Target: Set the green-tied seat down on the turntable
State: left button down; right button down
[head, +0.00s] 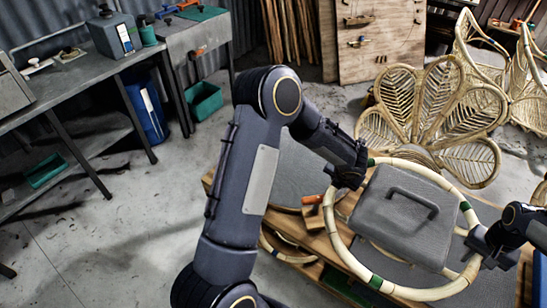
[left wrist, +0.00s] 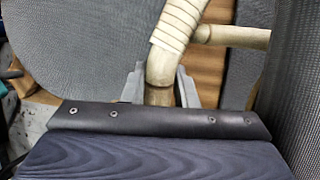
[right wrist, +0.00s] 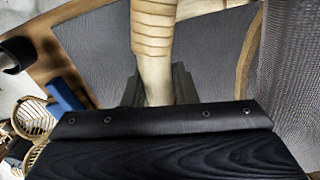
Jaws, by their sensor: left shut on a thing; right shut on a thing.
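The green-tied seat is a pale rattan hoop (head: 347,262) with green bindings, tilted in the head view. My left gripper (head: 347,177) is shut on its left side, and my right gripper (head: 488,247) is shut on its right side. The left wrist view shows its wrapped cane (left wrist: 178,30) between the jaws, with a crossbar joining it. The right wrist view shows similar wrapped cane (right wrist: 153,35) in the jaws. A grey round disc (head: 298,160), which looks like the turntable, lies on the bench partly behind my left arm. Contact between hoop and surface cannot be told.
An orange-handled tool (head: 312,199) lies on the wooden bench. Petal-shaped rattan chair backs (head: 435,105) stand behind. A metal workbench (head: 75,80) is at the left, with open floor before it.

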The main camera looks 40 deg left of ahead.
aim_at(297, 158)
jog(key=j, duration=0.9)
jog(key=i+j, duration=0.1)
jog(key=j, duration=0.85)
jog(key=i+j, duration=0.3)
jog(key=j, duration=0.1)
